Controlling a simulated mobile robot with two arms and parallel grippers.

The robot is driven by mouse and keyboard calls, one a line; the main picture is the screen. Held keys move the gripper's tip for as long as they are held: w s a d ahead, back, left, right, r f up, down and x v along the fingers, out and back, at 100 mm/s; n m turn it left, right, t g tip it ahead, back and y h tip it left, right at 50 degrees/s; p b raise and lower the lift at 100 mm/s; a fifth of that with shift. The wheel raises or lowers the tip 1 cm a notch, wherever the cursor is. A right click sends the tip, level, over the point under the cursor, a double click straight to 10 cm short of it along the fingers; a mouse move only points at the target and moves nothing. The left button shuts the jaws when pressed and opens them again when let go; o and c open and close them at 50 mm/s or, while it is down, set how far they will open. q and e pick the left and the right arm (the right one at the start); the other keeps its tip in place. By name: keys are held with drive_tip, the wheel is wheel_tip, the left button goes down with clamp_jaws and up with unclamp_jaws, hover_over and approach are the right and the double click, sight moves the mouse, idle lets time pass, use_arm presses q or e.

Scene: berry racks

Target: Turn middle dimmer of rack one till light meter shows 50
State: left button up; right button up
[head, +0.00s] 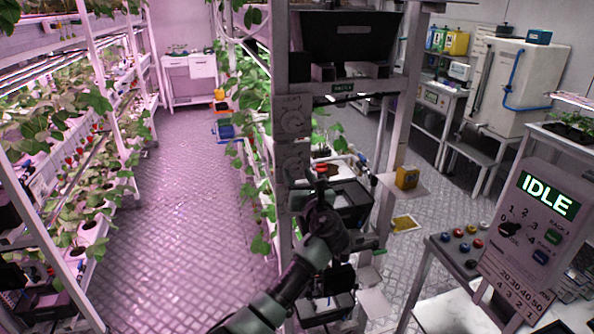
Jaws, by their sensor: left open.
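My left gripper (312,184) is open, just below and right of the lower dial, apparently empty. Whether it touches the dial I cannot tell. My arm hides what is lower on the post. A small yellow box (407,177), perhaps the light meter, sits on a side shelf; no reading is legible. My right gripper is out of view.
A control panel (530,220) at the right shows IDLE above a knob and buttons. A bench with several coloured buttons (458,233) stands beside it. Plant racks (75,185) line the left. The aisle floor (185,215) between the racks is clear.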

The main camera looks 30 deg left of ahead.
use_arm(q)
drive_tip(key=shift+w+a, duration=0.45)
drive_tip(key=shift+a, duration=0.1)
drive_tip(key=shift+w+a, duration=0.1)
drive_tip(key=shift+w, duration=0.05)
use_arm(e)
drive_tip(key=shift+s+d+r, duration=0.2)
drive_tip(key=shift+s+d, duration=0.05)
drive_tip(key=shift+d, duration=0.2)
use_arm(q)
clamp_jaws()
drive_tip(key=shift+n, duration=0.3)
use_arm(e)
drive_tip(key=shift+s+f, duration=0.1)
